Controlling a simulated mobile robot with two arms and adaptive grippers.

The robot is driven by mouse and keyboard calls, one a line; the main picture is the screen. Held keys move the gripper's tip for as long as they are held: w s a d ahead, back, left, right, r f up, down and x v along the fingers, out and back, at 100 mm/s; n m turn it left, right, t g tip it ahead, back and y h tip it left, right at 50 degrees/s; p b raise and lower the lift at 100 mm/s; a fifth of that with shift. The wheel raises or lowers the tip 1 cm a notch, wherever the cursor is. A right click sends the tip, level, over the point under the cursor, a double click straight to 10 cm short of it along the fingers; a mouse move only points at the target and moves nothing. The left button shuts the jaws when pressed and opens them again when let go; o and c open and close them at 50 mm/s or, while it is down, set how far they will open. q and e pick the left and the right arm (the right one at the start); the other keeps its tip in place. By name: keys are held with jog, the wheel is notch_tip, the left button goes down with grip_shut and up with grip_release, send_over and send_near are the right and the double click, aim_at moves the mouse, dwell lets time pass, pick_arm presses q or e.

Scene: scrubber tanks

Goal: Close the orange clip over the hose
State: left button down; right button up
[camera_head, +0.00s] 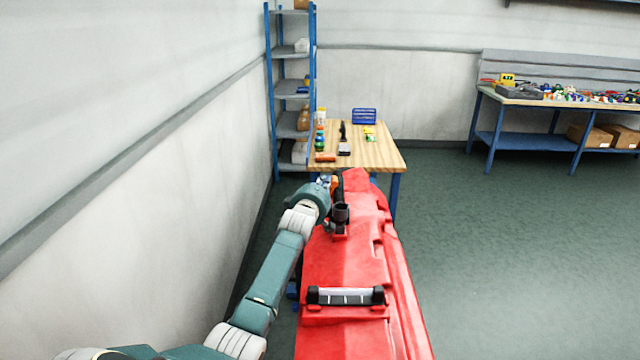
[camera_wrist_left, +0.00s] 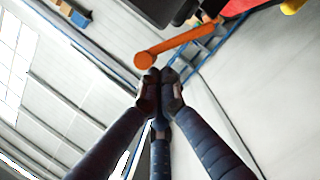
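The orange clip (camera_wrist_left: 180,45) shows in the left wrist view as a slanting bar with a round end at its lower left. In the head view a small orange part (camera_head: 334,183) shows at the far left edge of the red scrubber tank (camera_head: 345,255). My left gripper (camera_wrist_left: 160,76) has its fingertips together, with nothing seen between them. The tips are just below the clip's round end; whether they touch it I cannot tell. In the head view my left gripper (camera_head: 325,182) is small beside the tank. A black part at the wrist view's top may be the hose. My right gripper is not seen.
A wooden table (camera_head: 385,155) with small items stands beyond the tank, next to a blue shelf rack (camera_head: 270,90). A wall (camera_head: 130,200) runs close along the left of my arm. A workbench (camera_head: 515,97) stands at the back right. The floor right of the tank is clear.

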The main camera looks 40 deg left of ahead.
pick_arm(q)
jog(key=shift+w+d+m+g, duration=0.4)
jog(key=shift+w+d+m, duration=0.35)
jog(key=shift+m, duration=0.25)
jog(key=shift+w+d+f+m+g+b, duration=0.15)
jog(key=shift+w+d+f+m+b, duration=0.1)
jog(key=shift+w+d+m, duration=0.25)
jog(key=shift+w+d+f+m+g+b, duration=0.1)
jog(key=shift+w+d+m+g+b, duration=0.1)
jog(key=shift+d+m, duration=0.35)
jog(key=shift+w+d+f+m+g+y+b, duration=0.35)
jog(key=shift+w+d+f+m+b, duration=0.25)
jog(key=shift+m+b, duration=0.55)
jog(key=f+m+b, duration=0.1)
jog(key=b, duration=0.1)
jog(key=w+d+m+b, duration=0.1)
jog(key=m+b, duration=0.1)
jog(key=shift+w+d+f+g+y, duration=0.15)
jog(key=shift+d+f+g+y, duration=0.15)
jog(key=shift+f+g+y, duration=0.1)
jog(key=shift+r, duration=0.1)
jog(key=s+d+r+p, duration=0.1)
jog(key=s+d+r, duration=0.4)
jog(key=s, duration=0.3)
jog(key=shift+s+d+r, duration=0.15)
jog(key=shift+r, duration=0.4)
